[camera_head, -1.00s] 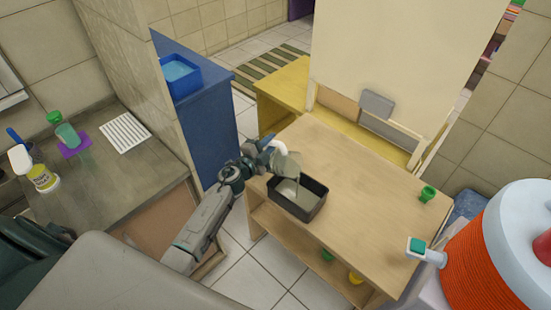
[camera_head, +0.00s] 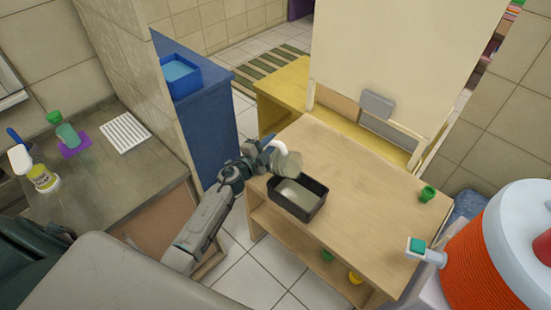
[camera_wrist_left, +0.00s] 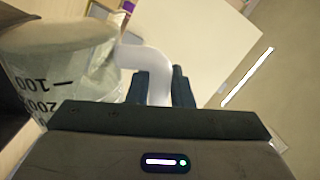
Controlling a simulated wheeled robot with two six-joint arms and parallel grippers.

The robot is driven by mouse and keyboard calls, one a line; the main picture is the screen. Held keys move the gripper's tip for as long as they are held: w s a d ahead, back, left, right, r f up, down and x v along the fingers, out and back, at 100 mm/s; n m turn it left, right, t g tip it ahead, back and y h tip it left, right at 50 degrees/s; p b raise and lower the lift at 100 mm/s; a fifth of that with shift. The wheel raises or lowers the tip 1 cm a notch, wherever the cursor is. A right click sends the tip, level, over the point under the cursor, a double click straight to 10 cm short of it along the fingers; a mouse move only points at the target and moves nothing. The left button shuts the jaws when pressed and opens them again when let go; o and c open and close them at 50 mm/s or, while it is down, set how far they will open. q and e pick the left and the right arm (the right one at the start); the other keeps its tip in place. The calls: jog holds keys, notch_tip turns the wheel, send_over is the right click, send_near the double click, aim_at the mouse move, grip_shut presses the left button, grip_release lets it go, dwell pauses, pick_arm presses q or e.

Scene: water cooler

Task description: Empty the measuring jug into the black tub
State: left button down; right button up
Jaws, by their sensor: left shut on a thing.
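The measuring jug (camera_head: 289,164) is tipped over above the back edge of the black tub (camera_head: 317,207). In the left wrist view the clear jug (camera_wrist_left: 62,85) has dark, inverted scale marks, and its white handle (camera_wrist_left: 157,72) lies between the fingers. My left gripper (camera_head: 272,149) is shut on that handle. The tub rests on the wooden table and holds greyish liquid (camera_head: 294,193). No stream shows between jug and tub. The inside of the jug is hard to make out. My right gripper is not in view.
The wooden table (camera_head: 365,200) is clear to the right of the tub, except for a green cup (camera_head: 427,193) near its right side. An orange water cooler (camera_head: 490,255) stands at the right. A grey counter (camera_head: 100,185) and a blue bin (camera_head: 180,77) are at the left.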

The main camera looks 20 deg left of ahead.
aim_at(279, 157)
pick_arm(q)
jog(key=shift+s+d+m, duration=0.1)
jog(key=shift+d+m, duration=0.35)
jog(key=shift+m, duration=0.05)
dwell(2.2)
jog(key=shift+d+f+m, duration=0.15)
jog(key=shift+d+m, duration=0.05)
jog(key=shift+m, duration=0.1)
jog(key=shift+s+d+m, duration=0.2)
jog(key=shift+d+m, duration=0.35)
jog(key=shift+m, duration=0.05)
dwell(2.8)
jog(key=shift+d, duration=0.15)
dwell(1.4)
